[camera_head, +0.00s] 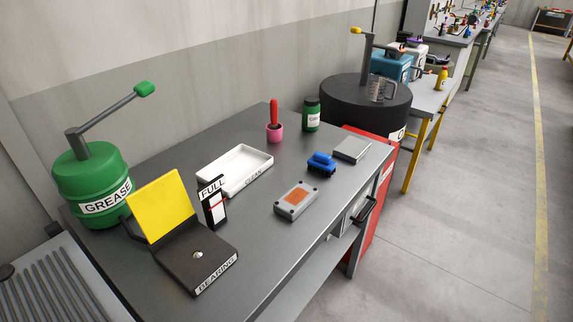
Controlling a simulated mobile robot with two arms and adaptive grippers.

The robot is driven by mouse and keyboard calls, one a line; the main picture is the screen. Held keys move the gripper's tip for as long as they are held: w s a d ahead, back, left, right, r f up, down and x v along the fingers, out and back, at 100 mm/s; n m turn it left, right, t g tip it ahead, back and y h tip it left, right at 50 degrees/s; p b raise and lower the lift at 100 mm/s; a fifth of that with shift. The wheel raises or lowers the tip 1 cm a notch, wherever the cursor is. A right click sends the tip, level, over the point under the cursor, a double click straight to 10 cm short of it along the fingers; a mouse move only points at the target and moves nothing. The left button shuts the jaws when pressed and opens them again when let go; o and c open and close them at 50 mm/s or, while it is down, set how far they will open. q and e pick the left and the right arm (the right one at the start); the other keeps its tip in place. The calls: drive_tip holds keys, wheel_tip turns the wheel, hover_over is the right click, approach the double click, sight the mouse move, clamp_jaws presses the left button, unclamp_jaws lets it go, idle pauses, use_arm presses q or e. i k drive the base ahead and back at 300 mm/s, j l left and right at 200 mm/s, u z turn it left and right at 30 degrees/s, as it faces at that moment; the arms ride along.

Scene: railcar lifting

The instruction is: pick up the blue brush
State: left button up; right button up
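The blue brush (321,164) lies on the grey workbench (262,275), right of its middle and close to the front edge. Its top is a blue block with a raised part, and its lower side looks darker. Neither of my grippers is in view, and nothing is touching the brush.
A grey box with an orange top (296,201) is in front of the brush, and a grey block (352,150) is to its right. A white CLEAN tray (235,184), pink cup (274,137), green can (311,115), BEARING box (196,254) and green GREASE drum (92,185) stand around.

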sight(320, 163)
drive_tip(key=i+l+u, duration=0.1)
drive_tip(key=l+u, duration=0.35)
drive_tip(key=i+l+u, duration=0.1)
drive_tip(key=l+u, duration=0.15)
drive_tip(key=u, duration=0.15)
drive_tip(key=l+u, duration=0.45)
